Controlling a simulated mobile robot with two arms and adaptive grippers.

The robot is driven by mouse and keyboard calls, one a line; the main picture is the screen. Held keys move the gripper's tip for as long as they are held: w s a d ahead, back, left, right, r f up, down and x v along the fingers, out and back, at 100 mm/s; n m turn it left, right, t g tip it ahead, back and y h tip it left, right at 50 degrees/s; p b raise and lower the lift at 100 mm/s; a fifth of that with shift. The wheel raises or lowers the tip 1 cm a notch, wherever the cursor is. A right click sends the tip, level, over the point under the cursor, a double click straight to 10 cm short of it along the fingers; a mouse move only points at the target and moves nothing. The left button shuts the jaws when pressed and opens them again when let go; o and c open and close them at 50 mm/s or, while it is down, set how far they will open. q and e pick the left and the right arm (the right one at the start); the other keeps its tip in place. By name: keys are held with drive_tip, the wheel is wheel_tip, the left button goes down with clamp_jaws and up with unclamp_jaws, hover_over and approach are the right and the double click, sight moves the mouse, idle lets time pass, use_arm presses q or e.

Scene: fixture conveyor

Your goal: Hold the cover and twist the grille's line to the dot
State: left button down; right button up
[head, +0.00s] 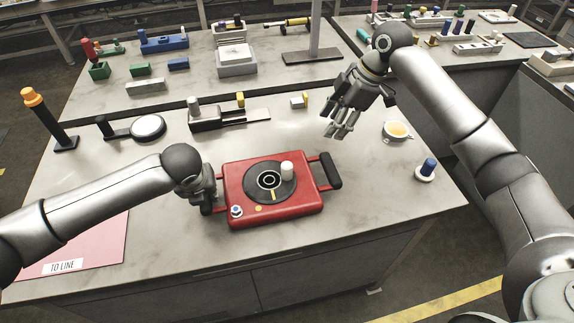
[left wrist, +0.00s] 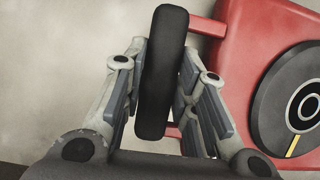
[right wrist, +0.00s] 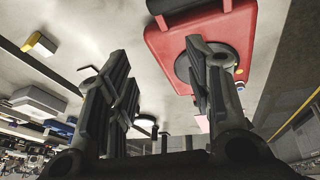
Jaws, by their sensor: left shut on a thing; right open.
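The red cover (head: 300,205) lies on the bench, with a dark round grille (head: 255,190) in its top. The grille has a ring centre, a white knob (head: 287,171) and a yellow line (head: 273,194) pointing toward the front edge. A yellow dot (head: 258,208) sits on the cover, a little left of the line's end. My left gripper (left wrist: 162,75) is shut on the cover's left black handle (left wrist: 163,60). My right gripper (head: 338,130) is open and empty, above the bench behind and right of the cover; it also shows in the right wrist view (right wrist: 160,80).
The cover's right handle (head: 331,170) is free. A blue-topped button (head: 236,211) sits at its front left corner. A yellow-filled cup (head: 397,131) and a blue peg on a white base (head: 427,169) stand right. A grey fixture (head: 228,116) is behind. A pink sheet (head: 95,245) lies front left.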

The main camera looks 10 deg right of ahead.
drive_tip(key=m, duration=0.1)
approach(288, 164)
drive_tip(key=d, duration=0.1)
drive_tip(key=shift+g+y, duration=0.3)
drive_tip(key=shift+g, duration=0.1)
drive_tip(key=x, duration=1.1)
drive_tip(key=shift+w+a, duration=0.2)
drive_tip(key=shift+w, duration=0.05)
clamp_jaws()
